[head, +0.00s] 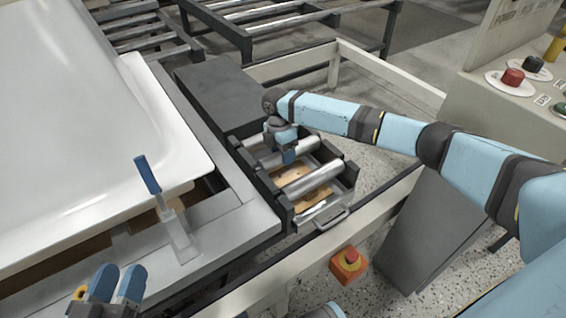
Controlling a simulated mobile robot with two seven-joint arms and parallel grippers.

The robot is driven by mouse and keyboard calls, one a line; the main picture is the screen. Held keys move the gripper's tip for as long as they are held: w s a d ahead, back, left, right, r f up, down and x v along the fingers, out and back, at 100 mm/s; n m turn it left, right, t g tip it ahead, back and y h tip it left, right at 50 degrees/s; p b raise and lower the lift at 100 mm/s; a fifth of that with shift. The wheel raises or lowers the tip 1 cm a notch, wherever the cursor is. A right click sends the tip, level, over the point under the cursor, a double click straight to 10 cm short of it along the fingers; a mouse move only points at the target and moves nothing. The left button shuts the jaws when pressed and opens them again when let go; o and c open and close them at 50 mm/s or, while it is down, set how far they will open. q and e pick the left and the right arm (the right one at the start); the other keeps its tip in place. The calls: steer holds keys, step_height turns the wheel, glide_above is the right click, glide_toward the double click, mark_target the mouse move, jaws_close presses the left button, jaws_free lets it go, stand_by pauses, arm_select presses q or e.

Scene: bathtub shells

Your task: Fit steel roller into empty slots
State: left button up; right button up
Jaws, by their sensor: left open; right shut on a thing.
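A steel roller (303,147) lies across the far part of a dark roller frame (271,192). My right gripper (288,154) points down over this roller and is shut on it; the fingertips partly hide the grip. Whether the roller's ends sit in slots is too small to tell. Nearer to me, other steel rolling surface shows as a roller (312,181) spanning the two dark side rails. My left gripper (108,285) has blue fingers, is open and empty, and is low at the left, well away from the rollers.
A metal tray with a handle (332,218) sits below the rollers.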

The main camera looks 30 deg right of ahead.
steer(key=shift+f, duration=0.5)
arm_select(q)
steer(key=shift+d+f+g, duration=0.1)
steer(key=shift+f+g, duration=0.3)
steer(key=shift+f, duration=0.5)
arm_select(e)
steer(key=shift+r, duration=0.1)
arm_select(q)
steer(key=shift+r, duration=0.1)
arm_select(e)
steer(key=o, duration=1.2)
steer(key=shift+f, duration=0.2)
steer(key=shift+r, duration=0.25)
arm_select(q)
step_height(320, 180, up, 7)
steer(key=t+p, duration=0.3)
steer(key=p, duration=0.1)
steer(key=shift+s+a+p, duration=0.25)
steer(key=shift+a+p, duration=0.05)
steer(key=shift+a, duration=0.05)
arm_select(e)
steer(key=r, duration=0.4)
steer(key=w+r, duration=0.1)
steer(key=r, duration=0.2)
steer(key=w+r, duration=0.1)
steer(key=r, duration=0.3)
steer(key=shift+w+a+r, duration=0.2)
steer(key=shift+r, duration=0.1)
